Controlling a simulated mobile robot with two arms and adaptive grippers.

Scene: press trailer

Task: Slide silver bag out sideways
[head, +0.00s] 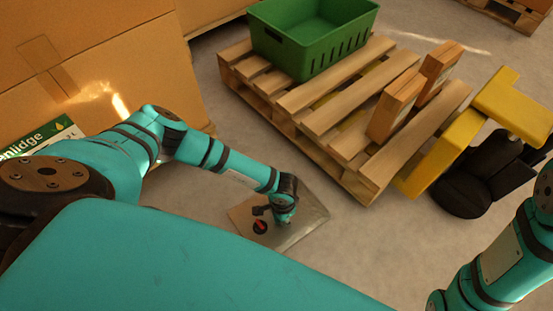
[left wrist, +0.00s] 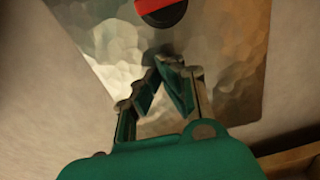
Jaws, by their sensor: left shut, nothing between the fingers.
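The silver bag (head: 310,214) lies flat on the floor in the head view, in front of the pallet. It has a shiny, dimpled surface and a round red-and-black spot. In the left wrist view the silver bag (left wrist: 228,50) fills much of the upper picture. My left gripper (head: 285,221) is over the bag and hides part of it. In the left wrist view the fingertips of my left gripper (left wrist: 166,68) come together with nothing between them, just below the round spot. I cannot tell whether they touch the bag. My right gripper is out of view.
A wooden pallet (head: 318,117) stands behind the bag, with a green crate (head: 315,45) and wooden blocks (head: 396,105) on it. Large cardboard boxes (head: 95,60) are at left. Yellow-and-black equipment (head: 435,160) is at right. Bare floor lies right of the bag.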

